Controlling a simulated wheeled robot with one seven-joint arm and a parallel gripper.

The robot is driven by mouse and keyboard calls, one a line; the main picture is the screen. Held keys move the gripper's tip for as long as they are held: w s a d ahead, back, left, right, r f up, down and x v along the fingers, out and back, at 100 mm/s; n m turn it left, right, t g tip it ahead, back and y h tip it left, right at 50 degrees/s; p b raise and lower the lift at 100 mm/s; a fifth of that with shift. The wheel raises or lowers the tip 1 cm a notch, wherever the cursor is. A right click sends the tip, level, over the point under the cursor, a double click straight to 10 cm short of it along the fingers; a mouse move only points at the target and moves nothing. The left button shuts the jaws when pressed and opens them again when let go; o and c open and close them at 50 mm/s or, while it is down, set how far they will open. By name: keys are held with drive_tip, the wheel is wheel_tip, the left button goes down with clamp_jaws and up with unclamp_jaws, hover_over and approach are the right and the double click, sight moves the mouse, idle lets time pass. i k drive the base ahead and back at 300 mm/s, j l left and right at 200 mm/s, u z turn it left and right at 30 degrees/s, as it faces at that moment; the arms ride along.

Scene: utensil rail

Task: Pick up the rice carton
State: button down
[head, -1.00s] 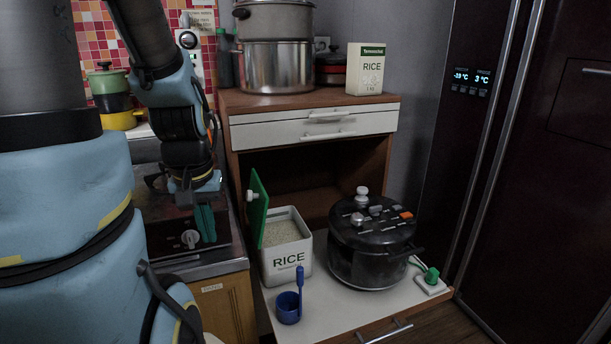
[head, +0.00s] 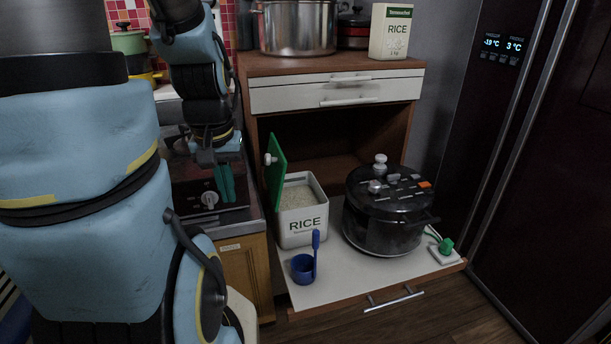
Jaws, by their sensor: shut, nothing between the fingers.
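The rice carton (head: 395,33) is a cream box with a green top band and the word RICE. It stands upright on the right end of the wooden cabinet's top (head: 300,64). My gripper (head: 225,184) hangs pointing down in front of the stove, well to the left of the carton and lower than it. Its teal fingers are together with nothing between them.
A steel pot (head: 297,28) stands left of the carton on the cabinet. Below, the pull-out shelf (head: 345,282) holds an open white rice bin (head: 302,222), a blue scoop (head: 303,268) and a black cooker (head: 385,212). A dark fridge (head: 535,150) stands right.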

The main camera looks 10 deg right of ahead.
sight(391, 23)
drive_tip(key=l+u, duration=0.15)
drive_tip(key=u, duration=0.45)
drive_tip(key=k+l+u, duration=0.35)
drive_tip(key=l+u, duration=0.15)
drive_tip(key=l, duration=0.2)
drive_tip(key=k+l+u, duration=0.25)
drive_tip(key=i+l, duration=0.05)
drive_tip(key=l, duration=0.05)
